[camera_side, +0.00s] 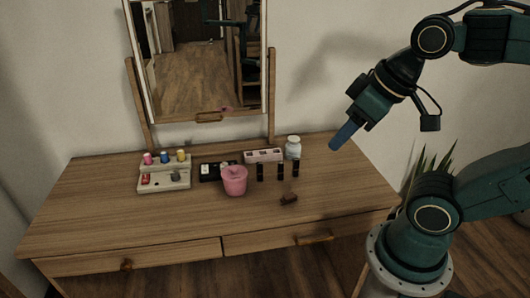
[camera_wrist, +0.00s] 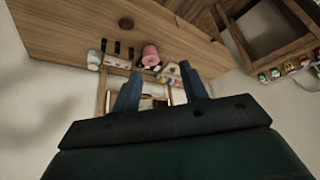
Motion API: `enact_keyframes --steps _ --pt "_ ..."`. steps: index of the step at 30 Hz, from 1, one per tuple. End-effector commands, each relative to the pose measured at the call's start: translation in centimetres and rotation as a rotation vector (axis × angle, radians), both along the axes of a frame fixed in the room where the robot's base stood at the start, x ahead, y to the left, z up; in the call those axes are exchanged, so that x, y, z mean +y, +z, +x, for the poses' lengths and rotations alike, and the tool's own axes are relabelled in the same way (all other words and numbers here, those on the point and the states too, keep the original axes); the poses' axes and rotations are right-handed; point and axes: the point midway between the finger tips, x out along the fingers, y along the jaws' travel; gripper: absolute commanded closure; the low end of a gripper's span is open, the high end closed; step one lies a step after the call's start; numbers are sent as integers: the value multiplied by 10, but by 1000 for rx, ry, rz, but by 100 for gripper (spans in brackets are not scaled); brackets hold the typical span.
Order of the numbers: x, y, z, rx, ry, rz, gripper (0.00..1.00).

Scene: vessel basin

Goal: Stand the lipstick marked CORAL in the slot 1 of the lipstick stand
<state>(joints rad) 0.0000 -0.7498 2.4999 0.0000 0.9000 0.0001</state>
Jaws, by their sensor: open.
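Three dark upright lipsticks (camera_side: 280,170) stand in a row on the dressing table, right of the pink cup; they also show in the wrist view (camera_wrist: 117,47). Any marking is too small to read, so I cannot tell which is CORAL. The pale pink slotted block (camera_side: 263,155) behind them looks like the lipstick stand; it also shows in the wrist view (camera_wrist: 115,62). Its slot numbers cannot be read. My gripper (camera_side: 340,140) is raised above the table's right side, apart from everything. In the wrist view its two fingers (camera_wrist: 160,80) are spread with nothing held.
The pink cup (camera_side: 235,180) stands left of the lipsticks. A white jar (camera_side: 293,147) is right of the stand. A small brown piece (camera_side: 289,199) lies in front. A tray (camera_side: 178,185) with coloured bottles is at left. The mirror (camera_side: 190,70) rises behind. The front tabletop is mostly clear.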

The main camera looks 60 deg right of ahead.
Motion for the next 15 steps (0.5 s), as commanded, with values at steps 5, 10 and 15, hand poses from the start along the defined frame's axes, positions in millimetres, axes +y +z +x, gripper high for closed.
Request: enact_keyframes --steps 5,10,15 --pt "-2 2 5 9 -15 4 56" --pt "-7 5 22 37 -58 13 56" --pt "-17 8 48 81 -129 30 56"
